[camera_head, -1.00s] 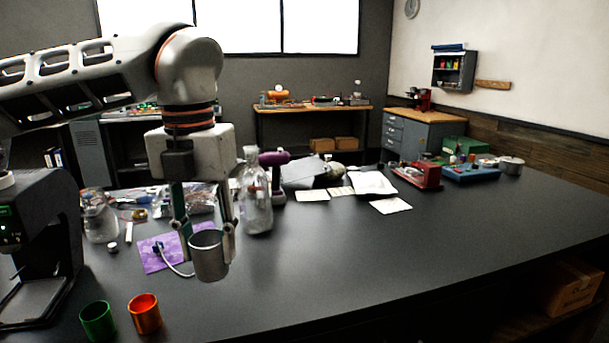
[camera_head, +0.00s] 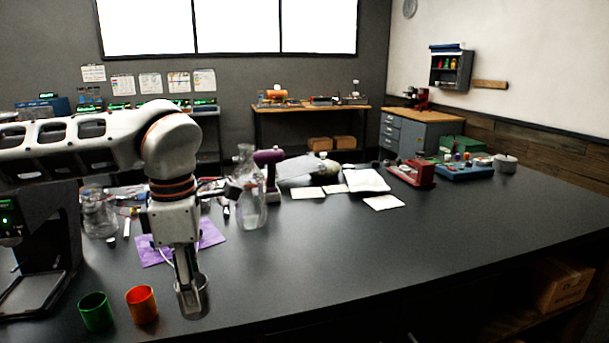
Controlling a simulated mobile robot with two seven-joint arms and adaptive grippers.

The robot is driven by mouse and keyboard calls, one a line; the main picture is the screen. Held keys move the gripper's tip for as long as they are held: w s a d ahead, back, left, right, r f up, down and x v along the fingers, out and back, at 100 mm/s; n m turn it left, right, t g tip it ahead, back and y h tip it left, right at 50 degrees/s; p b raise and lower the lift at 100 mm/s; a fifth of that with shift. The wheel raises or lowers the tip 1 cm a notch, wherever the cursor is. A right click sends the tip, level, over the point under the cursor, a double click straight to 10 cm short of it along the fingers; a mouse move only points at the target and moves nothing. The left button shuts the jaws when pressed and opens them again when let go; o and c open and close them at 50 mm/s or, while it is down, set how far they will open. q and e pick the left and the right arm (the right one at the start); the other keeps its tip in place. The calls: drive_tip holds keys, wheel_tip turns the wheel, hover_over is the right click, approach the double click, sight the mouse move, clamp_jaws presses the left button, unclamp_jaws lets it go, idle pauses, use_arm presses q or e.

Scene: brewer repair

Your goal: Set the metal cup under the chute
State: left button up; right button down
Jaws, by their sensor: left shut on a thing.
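My left gripper (camera_head: 190,304) points down near the table's front edge and is shut on the metal cup (camera_head: 204,293). The cup is silver-grey, looks upright and is partly hidden behind the fingers. I cannot tell whether its bottom touches the table. The black brewing machine (camera_head: 35,245) stands at the left edge of the view, left of the cup, with a flat base plate (camera_head: 28,292) at its foot. The chute cannot be made out clearly. My right gripper is out of view.
An orange cup (camera_head: 142,304) and a green cup (camera_head: 96,312) stand between the machine and the metal cup. The table's right half (camera_head: 400,245) is mostly clear.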

use_arm(q)
drive_tip(key=s+a+f+m, duration=0.2)
drive_tip(key=f+m, duration=0.5)
drive_tip(key=m, duration=0.3)
drive_tip(key=s+a+f+m, duration=0.2)
drive_tip(key=f+m, duration=0.5)
drive_tip(key=m, duration=0.4)
drive_tip(key=shift+a+f, duration=0.35)
drive_tip(key=shift+a, duration=0.4)
drive_tip(key=shift+d, duration=0.1)
